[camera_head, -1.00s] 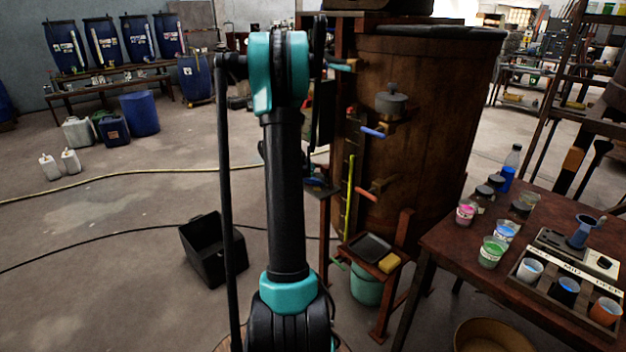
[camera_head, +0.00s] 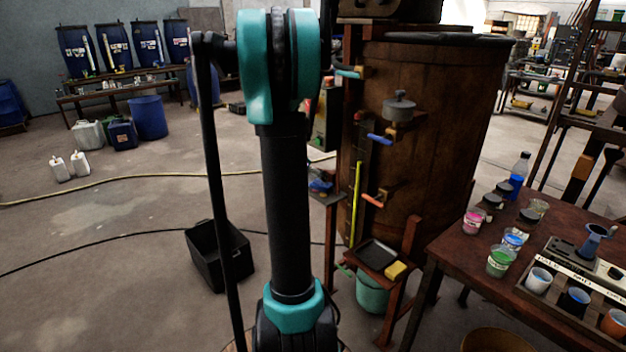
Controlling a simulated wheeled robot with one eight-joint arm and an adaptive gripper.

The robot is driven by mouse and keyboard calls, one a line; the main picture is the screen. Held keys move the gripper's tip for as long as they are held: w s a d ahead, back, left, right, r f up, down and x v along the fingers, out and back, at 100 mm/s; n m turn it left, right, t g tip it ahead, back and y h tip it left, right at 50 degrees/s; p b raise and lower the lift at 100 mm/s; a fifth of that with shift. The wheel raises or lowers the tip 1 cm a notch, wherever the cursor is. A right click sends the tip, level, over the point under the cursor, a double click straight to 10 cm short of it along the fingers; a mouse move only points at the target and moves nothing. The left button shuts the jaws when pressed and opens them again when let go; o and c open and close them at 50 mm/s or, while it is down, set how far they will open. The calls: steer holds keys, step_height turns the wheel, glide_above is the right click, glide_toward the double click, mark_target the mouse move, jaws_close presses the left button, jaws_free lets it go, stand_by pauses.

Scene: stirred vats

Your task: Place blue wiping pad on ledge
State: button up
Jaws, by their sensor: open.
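A small blue item (camera_head: 320,184), which looks like the blue wiping pad, shows just right of my arm. It is at a small dark ledge (camera_head: 328,197) on the left side of the big wooden vat (camera_head: 435,130). It is too small and too partly covered to tell whether it lies flat on the ledge. My arm stands upright in the middle of the picture and hides what is behind it. My gripper does not show, so its place relative to the pad cannot be seen.
A low stand below the vat carries a black tray (camera_head: 376,254) and a yellow sponge (camera_head: 396,271), with a green bucket (camera_head: 372,293) beneath. A table (camera_head: 455,248) with jars is at right. A black crate (camera_head: 210,262) and hoses lie on the floor at left.

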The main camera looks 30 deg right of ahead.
steer(key=s+a+f+n+y, duration=0.2)
steer(key=s+a+n, duration=0.2)
steer(key=s+a, duration=0.3)
steer(key=s+a+f+n+y, duration=0.3)
steer(key=s+a, duration=0.4)
steer(key=a, duration=1)
steer(key=s+a+f+n+y, duration=0.3)
steer(key=s+a+n, duration=0.2)
steer(key=a, duration=0.7)
steer(key=s, duration=0.2)
steer(key=shift+s+f+n, duration=0.2)
steer(key=shift+s+n, duration=0.1)
